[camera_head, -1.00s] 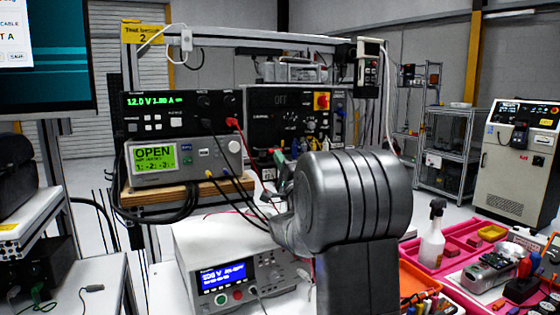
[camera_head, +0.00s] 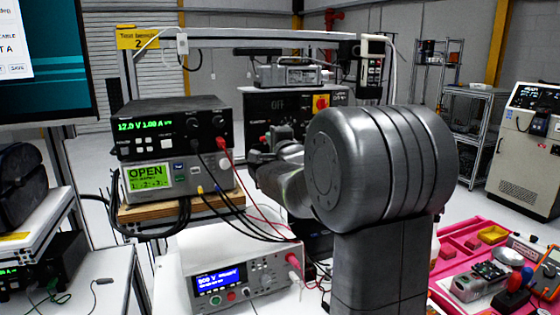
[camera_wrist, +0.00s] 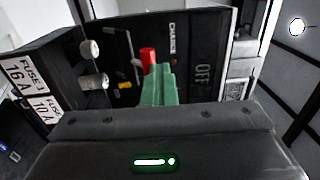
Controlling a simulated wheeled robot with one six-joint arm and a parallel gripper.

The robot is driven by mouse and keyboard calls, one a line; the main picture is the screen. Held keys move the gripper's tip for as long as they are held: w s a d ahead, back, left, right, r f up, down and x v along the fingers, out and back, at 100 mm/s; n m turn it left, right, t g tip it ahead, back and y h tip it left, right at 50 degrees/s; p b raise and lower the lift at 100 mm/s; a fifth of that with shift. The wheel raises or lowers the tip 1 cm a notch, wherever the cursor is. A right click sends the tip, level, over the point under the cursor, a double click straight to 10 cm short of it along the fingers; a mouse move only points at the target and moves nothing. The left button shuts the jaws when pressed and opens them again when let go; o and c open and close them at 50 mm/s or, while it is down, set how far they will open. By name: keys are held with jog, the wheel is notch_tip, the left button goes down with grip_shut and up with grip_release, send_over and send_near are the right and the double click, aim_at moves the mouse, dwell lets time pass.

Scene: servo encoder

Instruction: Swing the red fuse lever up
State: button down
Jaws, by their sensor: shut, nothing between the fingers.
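The black fuse panel (camera_head: 292,101) with an OFF display stands behind my arm on the bench. In the wrist view the same panel (camera_wrist: 205,45) fills the upper middle, turned on its side. The red fuse lever (camera_wrist: 148,56) sticks out from it. My gripper (camera_wrist: 155,72) is shut, its green fingers together and empty, with the tips right at the lever. I cannot tell whether they touch it. In the head view my arm hides most of the lower panel and the fingers.
Silver knobs (camera_wrist: 94,81) and fuse labels (camera_wrist: 28,86) lie left of the lever in the wrist view. A stacked power supply (camera_head: 172,127) and a white meter (camera_head: 240,275) with cables stand left of my arm. A pink tray (camera_head: 470,255) lies at the right.

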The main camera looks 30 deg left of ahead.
jog(key=w+a+r+p, duration=0.1)
jog(key=a+r+p, duration=0.1)
jog(key=shift+w+a+r, duration=0.2)
jog(key=shift+w+r, duration=0.15)
jog(key=shift+w, duration=0.05)
dwell(1.1)
